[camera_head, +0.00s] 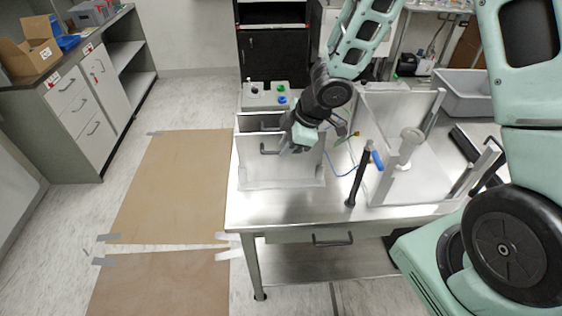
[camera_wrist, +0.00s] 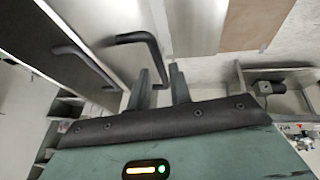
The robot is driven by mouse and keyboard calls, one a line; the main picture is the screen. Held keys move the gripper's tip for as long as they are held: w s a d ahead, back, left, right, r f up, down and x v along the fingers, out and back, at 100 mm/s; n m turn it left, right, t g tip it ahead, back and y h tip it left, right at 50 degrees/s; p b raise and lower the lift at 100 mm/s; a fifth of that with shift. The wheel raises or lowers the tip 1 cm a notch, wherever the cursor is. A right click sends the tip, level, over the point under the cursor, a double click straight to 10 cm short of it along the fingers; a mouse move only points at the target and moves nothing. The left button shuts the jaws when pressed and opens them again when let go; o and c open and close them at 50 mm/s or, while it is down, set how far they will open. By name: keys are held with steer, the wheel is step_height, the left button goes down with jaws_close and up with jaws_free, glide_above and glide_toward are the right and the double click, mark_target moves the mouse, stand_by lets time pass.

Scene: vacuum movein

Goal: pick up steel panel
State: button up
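Steel panels stand upright in a metal rack on the steel table, the front steel panel (camera_head: 252,167) facing me with a dark bar handle (camera_head: 268,149). My gripper (camera_head: 297,148) is at the right part of this front panel, close to the handle and covering some of it. In the wrist view my gripper (camera_wrist: 162,72) shows two dark fingers with a gap between them. A dark bent handle (camera_wrist: 138,40) reaches down to that gap. I cannot tell whether it lies between the fingers or just beyond them. A second dark handle (camera_wrist: 85,62) is to the left.
A grey box with green and blue buttons (camera_head: 265,96) stands behind the rack. To the right are a metal frame (camera_head: 425,160) with a white round part and a black post with a blue handle (camera_head: 360,175). The floor with brown sheets (camera_head: 180,185) is clear on the left.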

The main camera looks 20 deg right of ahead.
steer(key=b+x, duration=0.1)
steer(key=x, duration=0.2)
steer(key=shift+f, duration=0.25)
jaws_close()
stand_by(1.2)
